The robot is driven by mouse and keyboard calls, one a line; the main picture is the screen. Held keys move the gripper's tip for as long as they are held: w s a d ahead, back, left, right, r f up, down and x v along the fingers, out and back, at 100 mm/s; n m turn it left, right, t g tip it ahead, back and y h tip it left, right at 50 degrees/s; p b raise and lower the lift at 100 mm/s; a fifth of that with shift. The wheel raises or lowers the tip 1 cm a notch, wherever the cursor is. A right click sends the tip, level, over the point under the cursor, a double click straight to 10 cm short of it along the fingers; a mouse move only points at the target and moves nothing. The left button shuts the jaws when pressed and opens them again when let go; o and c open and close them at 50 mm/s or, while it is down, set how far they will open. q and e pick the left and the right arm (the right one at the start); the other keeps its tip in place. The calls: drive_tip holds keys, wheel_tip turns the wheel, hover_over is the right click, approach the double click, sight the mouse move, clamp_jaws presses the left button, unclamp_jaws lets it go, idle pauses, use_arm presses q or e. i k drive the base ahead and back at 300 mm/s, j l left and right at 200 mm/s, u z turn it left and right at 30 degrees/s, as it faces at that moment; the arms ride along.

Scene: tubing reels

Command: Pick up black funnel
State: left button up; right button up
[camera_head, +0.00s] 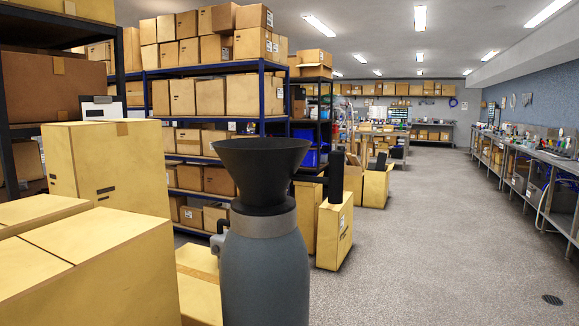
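The black funnel (262,155) has a wide flared mouth facing up. It sits upright on a light grey collar (264,219) at the top of a dark grey rounded body (264,275), close in front of me. The bottom of this body is cut off by the picture's lower edge. A black bar with an upright black grip (336,176) shows right of the funnel's neck; I cannot tell if it is joined to it. A small grey fitting (218,241) shows at the left of the body. Neither of my grippers is in view.
Large cardboard boxes (95,255) stand close at left. Blue-framed shelves (215,70) full of cartons rise behind the funnel. More cartons (335,232) stand on the floor behind it. Open floor (440,230) lies to the right, bounded by a long workbench (530,155).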

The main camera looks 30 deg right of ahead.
sight(262, 169)
drive_tip(key=i+l, duration=0.1)
drive_tip(key=l, duration=2.25)
drive_tip(key=k+l, duration=0.1)
drive_tip(key=l, duration=0.8)
drive_tip(key=k+l, duration=0.15)
drive_tip(key=l, duration=0.75)
drive_tip(key=k+l+u, duration=0.1)
drive_tip(key=l, duration=0.35)
